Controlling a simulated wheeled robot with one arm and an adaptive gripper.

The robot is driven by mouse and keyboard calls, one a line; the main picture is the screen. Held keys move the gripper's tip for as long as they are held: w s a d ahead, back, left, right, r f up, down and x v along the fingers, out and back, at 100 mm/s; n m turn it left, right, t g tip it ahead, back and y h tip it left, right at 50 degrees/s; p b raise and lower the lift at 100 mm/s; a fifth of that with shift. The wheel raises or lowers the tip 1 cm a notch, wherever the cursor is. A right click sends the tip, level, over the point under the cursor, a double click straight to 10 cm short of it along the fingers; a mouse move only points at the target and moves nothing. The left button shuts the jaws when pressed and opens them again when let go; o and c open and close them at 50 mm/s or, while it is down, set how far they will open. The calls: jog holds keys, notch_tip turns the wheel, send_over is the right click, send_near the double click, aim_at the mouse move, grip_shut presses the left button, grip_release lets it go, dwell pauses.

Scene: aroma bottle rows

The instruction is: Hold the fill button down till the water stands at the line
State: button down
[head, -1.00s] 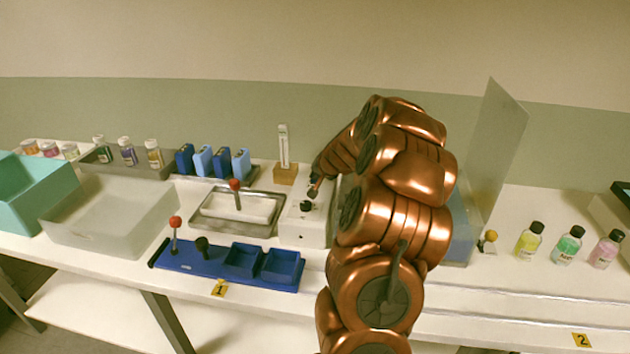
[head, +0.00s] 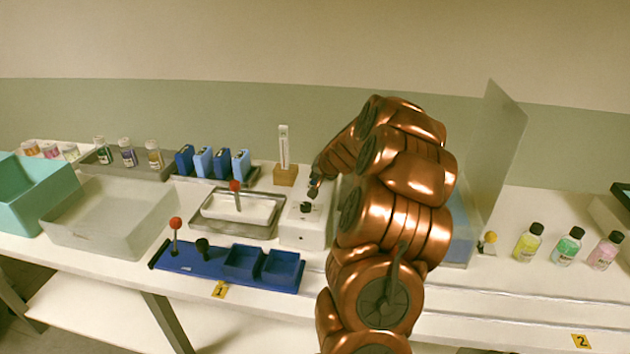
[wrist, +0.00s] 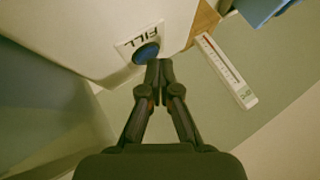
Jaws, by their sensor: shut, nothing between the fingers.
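The fill button (wrist: 146,52) is a round blue button beside a label reading FILL, on a white housing (head: 304,229). My gripper (wrist: 159,66) is shut and empty, its fingertips at the button's lower right edge in the wrist view. I cannot tell whether they touch or press it. In the head view my gripper (head: 314,189) is small above the back of the housing, and the button is not clear. A clear tank with a bluish lower part (head: 459,222) is mostly hidden behind my arm. I see no clear water level or line.
A scaled gauge with a red stripe (head: 284,146) stands in a wooden block (head: 285,175) close behind the housing. A metal tray (head: 208,226) and blue rack (head: 205,261) lie left. A tall clear panel (head: 500,140) and several bottles (head: 567,246) stand right.

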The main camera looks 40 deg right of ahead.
aim_at(316, 182)
jog(key=shift+r, duration=0.6)
jog(key=shift+r+p, duration=1.7)
jog(key=shift+r, duration=0.8)
